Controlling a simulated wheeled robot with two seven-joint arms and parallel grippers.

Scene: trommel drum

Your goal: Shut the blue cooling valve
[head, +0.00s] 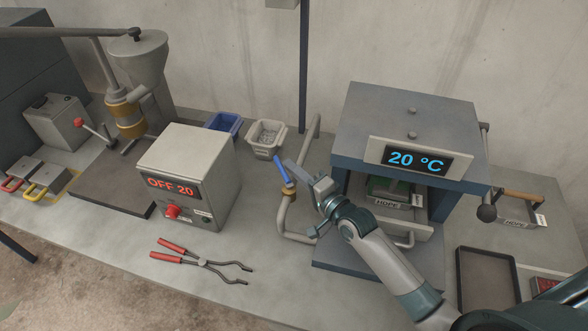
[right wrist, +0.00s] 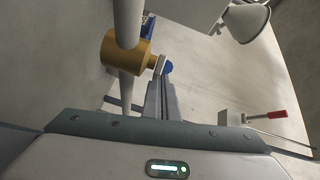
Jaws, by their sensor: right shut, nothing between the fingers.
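The blue valve handle (head: 281,168) sits on a brass valve body (head: 289,190) on a grey pipe (head: 282,222) left of the press. It points up and slightly left in the head view. My right gripper (head: 293,168) is shut and empty, its fingers just right of the handle. In the right wrist view, the shut fingers (right wrist: 161,85) reach toward the brass body (right wrist: 125,52), and a bit of blue handle (right wrist: 168,68) shows at their tips. I cannot tell whether they touch it. My left gripper is out of view.
The press (head: 400,115) reading 20 °C stands right of the pipe. A control box (head: 188,158) reading OFF 20 stands left. Red-handled tongs (head: 205,262) lie in front. A blue bin (head: 224,123) and a white bin (head: 266,137) stand behind.

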